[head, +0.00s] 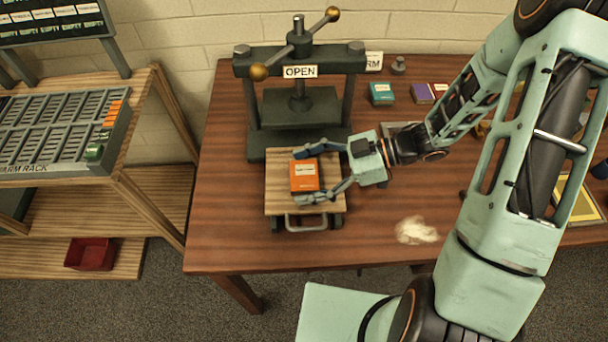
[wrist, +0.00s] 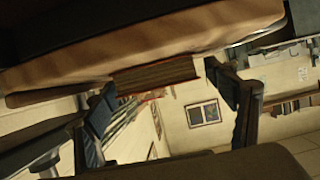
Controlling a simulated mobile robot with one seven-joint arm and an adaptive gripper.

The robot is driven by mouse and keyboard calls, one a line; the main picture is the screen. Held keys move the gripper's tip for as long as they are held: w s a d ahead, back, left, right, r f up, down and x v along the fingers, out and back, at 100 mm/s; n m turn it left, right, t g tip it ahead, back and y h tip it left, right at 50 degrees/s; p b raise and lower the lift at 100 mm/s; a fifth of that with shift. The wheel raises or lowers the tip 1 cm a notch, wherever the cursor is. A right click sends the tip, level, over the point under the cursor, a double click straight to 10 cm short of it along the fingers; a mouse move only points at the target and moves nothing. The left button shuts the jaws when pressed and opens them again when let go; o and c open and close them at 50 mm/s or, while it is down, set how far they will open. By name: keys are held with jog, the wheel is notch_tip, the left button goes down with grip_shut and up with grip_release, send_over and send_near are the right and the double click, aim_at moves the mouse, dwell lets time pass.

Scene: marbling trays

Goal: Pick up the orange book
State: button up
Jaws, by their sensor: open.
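The orange book (head: 305,184), with a pale label on its cover, lies on the wooden-topped carriage (head: 280,207) in front of the press. My gripper (head: 308,175) reaches in from the right, its two fingers spread on the far and near sides of the book. In the wrist view, the page edge of the book (wrist: 155,76) shows against the carriage board (wrist: 60,88), between the open fingers (wrist: 168,105). I cannot tell whether either finger touches it.
The press (head: 300,110) with an OPEN sign stands behind the carriage. A teal book (head: 382,94) and a purple book (head: 422,94) lie at the back of the table. A pale patch (head: 416,230) marks the front. A slatted rack (head: 60,130) stands left.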

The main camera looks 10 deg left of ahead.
aim_at(305, 175)
jog(key=c, duration=1.3)
jog(key=shift+r, duration=0.15)
jog(key=shift+r, duration=0.5)
notch_tip(305, 175, up, 2)
jog(key=shift+d+r, duration=0.1)
jog(key=shift+r, duration=0.05)
jog(key=shift+s+d+r+b, duration=0.5)
jog(key=shift+s+d+r, duration=0.6)
jog(key=shift+s+r, duration=0.7)
jog(key=shift+s+d+r+b, duration=0.55)
jog(key=shift+s+d+r, duration=0.7)
jog(key=shift+s, duration=1)
jog(key=shift+s+d+r+b, duration=0.5)
jog(key=shift+s+d+r, duration=0.45)
jog(key=shift+s+r, duration=0.9)
